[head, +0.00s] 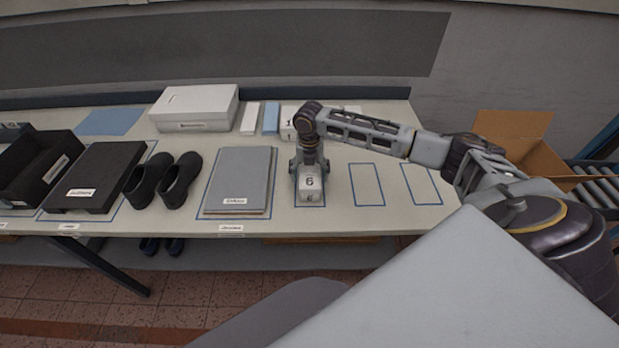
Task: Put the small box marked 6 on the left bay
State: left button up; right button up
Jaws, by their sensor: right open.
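The small box marked 6 (311,196) is pale grey, with a 6 on its top and a small label on its front. It stands upright at the left one of three blue-outlined bays (297,208), near the table's front edge. My right gripper (309,171) points down at the back of the box with its fingers open, one to each side. Whether the fingers touch the box cannot be told. The gripper and box hide much of the left bay. My left gripper is not in view.
The middle bay (367,186) and right bay (421,185) are empty. A white box marked 1 (288,122) stands behind my gripper. An open carton (520,140) is at right.

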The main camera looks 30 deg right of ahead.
aim_at(309, 171)
notch_tip(309, 171, up, 10)
jog(key=shift+f, duration=0.15)
dwell(0.3)
